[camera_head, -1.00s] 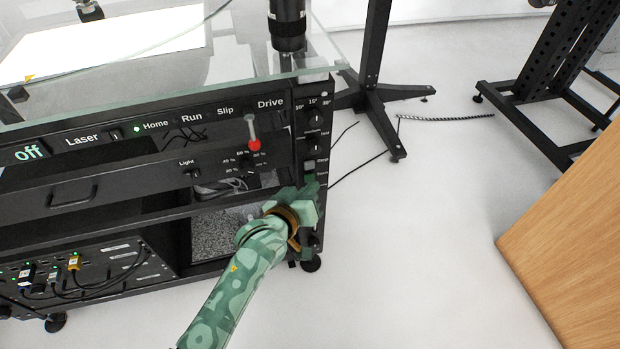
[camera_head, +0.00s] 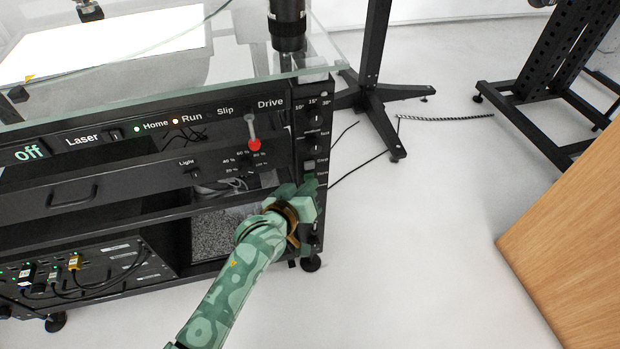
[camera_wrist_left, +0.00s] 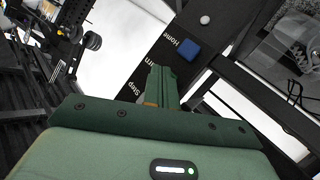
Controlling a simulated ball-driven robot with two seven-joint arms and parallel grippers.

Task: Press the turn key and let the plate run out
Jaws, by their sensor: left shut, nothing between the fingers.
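The turntable cabinet has a narrow control column (camera_head: 314,131) on its front right edge. My left gripper (camera_head: 309,183) is at the lower part of this column. Its fingers also show in the left wrist view (camera_wrist_left: 162,84), shut with nothing between them. They point at the dark panel (camera_wrist_left: 150,62), close to the labels Home and a second, partly readable one. A blue key (camera_wrist_left: 188,49) sits beside the Home label, clear of the fingers. The turn key cannot be made out; the fingers may cover it. The Run lamp (camera_head: 175,121) glows orange. My right gripper is not in view.
A glass top (camera_head: 235,66) overhangs the cabinet above the controls. A red-knobbed Drive lever (camera_head: 254,144) stands left of the column. A black stand (camera_head: 372,95) is behind, a wooden panel (camera_head: 570,230) at right. The floor between is mostly clear.

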